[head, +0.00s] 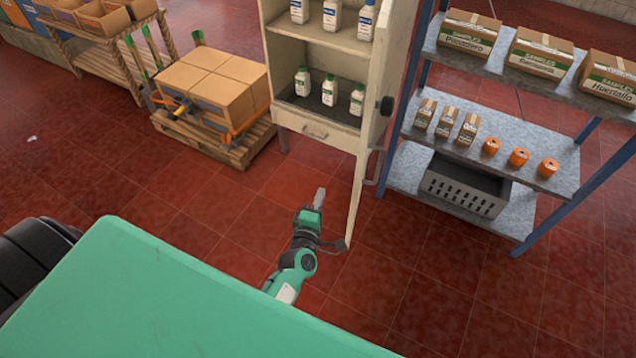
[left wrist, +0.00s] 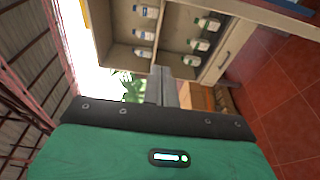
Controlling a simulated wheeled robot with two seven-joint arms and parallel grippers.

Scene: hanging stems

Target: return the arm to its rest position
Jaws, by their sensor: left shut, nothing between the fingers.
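My left gripper (head: 319,197) is shut and empty. It is in front of the lower part of a cream cabinet, apart from it, over the red tiled floor. In the left wrist view its closed fingers (left wrist: 161,86) point towards the cabinet, whose shelves show turned sideways. My left arm reaches out from behind my green body at the bottom of the head view. My right gripper is not in view.
The open cabinet (head: 318,128) holds several white bottles. A blue-framed shelf rack (head: 590,130) with boxes, orange items and a grey crate (head: 467,184) stands at right. A pallet (head: 221,146) with cartons stands left of the cabinet. The floor (head: 150,195) at left is mostly clear.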

